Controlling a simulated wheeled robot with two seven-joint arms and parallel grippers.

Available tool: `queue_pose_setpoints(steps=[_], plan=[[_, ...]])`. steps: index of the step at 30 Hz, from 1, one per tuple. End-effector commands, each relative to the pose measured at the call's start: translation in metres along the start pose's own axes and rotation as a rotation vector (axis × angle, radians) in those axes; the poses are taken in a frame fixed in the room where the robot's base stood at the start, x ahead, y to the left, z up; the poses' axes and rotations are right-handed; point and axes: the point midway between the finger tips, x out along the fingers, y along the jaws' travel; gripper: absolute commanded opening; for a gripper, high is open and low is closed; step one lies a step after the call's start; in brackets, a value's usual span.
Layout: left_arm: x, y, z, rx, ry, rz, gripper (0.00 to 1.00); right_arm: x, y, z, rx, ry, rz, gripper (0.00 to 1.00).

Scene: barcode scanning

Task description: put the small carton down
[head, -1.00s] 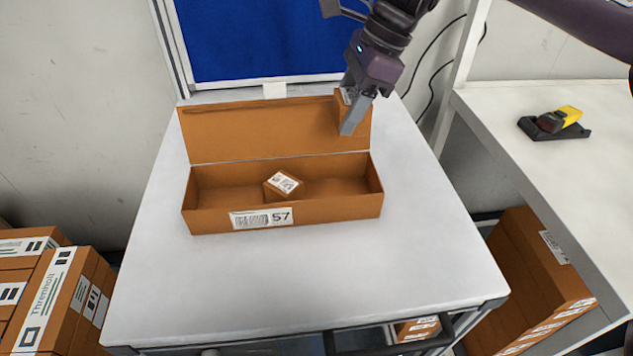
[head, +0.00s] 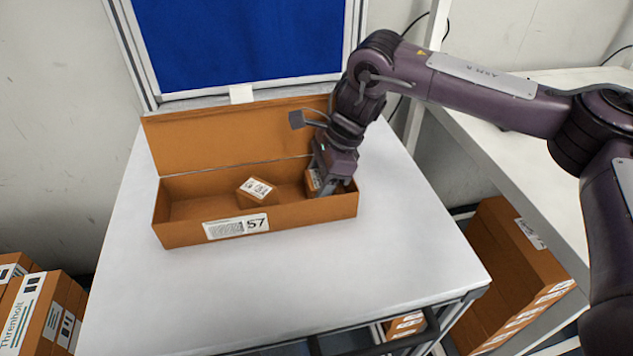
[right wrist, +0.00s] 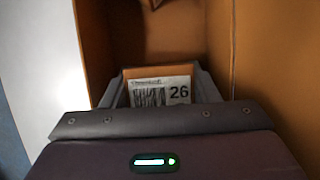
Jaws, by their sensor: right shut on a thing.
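The small carton (head: 312,181) is in my right gripper (head: 325,188), inside the right end of the long open box (head: 285,216) labelled 57. In the right wrist view the carton (right wrist: 158,73) shows between the fingers, with a white label reading 26. My right gripper (right wrist: 160,90) is shut on it. Whether the carton touches the box floor is hidden. Another small carton (head: 254,200) with a white label sits tilted near the middle of the box. My left gripper is not in view.
The box's lid (head: 225,139) stands open at the back. The white table (head: 330,265) is clear in front of the box. A side table (head: 540,120) stands at the right, with stacked boxes (head: 520,265) below it. More boxes (head: 40,315) stand at the lower left.

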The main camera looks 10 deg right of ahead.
Motion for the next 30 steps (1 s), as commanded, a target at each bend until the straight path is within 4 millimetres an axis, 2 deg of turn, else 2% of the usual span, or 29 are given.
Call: queue_pose_setpoints(steps=[8, 9, 11, 22, 26, 30], plan=[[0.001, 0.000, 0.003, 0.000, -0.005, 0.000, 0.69, 0.001, -0.001, 0.000, -0.001, -0.001, -0.002, 0.28], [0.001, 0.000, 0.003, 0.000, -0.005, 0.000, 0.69, 0.002, 0.000, -0.001, -0.001, -0.001, -0.002, 0.56], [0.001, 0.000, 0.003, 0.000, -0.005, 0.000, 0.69, 0.002, -0.001, -0.001, -0.001, -0.001, -0.002, 0.63], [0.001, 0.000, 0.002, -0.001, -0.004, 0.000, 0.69, -0.004, -0.001, 0.000, 0.000, 0.000, -0.003, 0.63], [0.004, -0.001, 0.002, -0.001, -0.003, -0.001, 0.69, -0.024, -0.002, 0.000, 0.000, -0.001, -0.006, 0.63], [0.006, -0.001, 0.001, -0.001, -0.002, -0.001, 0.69, -0.054, -0.002, 0.000, 0.000, -0.002, -0.007, 0.63]])
